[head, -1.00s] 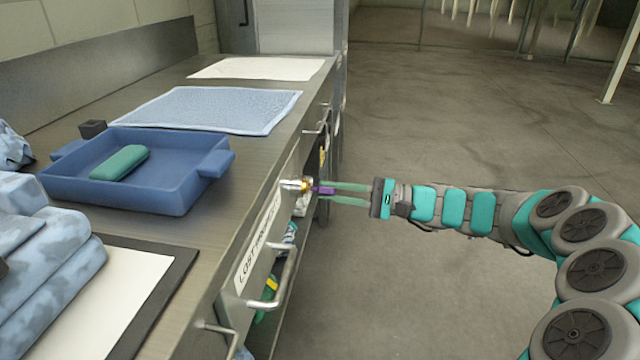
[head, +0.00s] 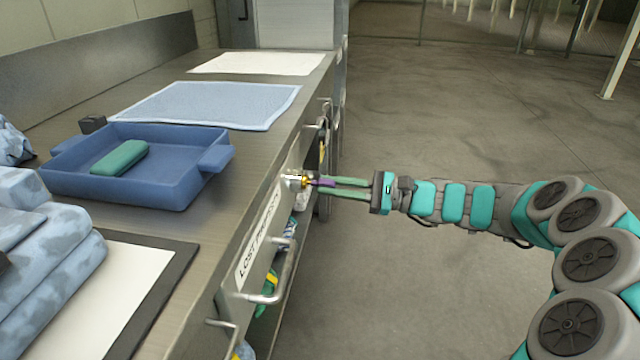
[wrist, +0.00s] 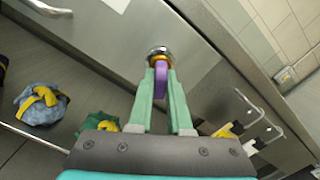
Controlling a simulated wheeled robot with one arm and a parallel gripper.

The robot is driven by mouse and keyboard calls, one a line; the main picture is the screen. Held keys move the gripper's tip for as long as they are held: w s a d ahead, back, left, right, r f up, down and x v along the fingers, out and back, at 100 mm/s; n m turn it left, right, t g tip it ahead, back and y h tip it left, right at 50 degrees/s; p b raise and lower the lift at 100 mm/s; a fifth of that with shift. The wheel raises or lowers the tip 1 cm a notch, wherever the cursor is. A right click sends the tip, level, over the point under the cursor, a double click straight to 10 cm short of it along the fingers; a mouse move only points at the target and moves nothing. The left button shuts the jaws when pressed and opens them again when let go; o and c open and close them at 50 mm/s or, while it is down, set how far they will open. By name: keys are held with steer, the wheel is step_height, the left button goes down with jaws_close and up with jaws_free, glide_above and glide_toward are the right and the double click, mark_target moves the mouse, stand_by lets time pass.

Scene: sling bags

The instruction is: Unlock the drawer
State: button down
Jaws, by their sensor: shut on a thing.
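The drawer (head: 262,240) is a steel front with a "LOST PROPERTY" label and a bar handle (head: 284,278). Its lock (head: 294,181) is a round metal cylinder near the far end of the front. My gripper (head: 325,182) is shut on a purple key (wrist: 161,78). The key points at the lock and meets it; the wrist view shows its brass-coloured part at the round lock face (wrist: 158,52). How deep the key sits is hidden. The drawer front looks flush with the counter.
On the steel counter are a blue tray (head: 190,190) with a green case (head: 120,158), a blue towel (head: 215,103) and folded blue cloth (head: 50,265). A shelf below holds bundles (wrist: 42,104).

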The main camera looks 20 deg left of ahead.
steer(key=m, duration=0.3)
steer(key=shift+m, duration=0.4)
steer(key=m, duration=0.3)
steer(key=shift+c, duration=0.6)
jaws_free()
stand_by(0.3)
steer(key=v, duration=0.7)
stand_by(0.8)
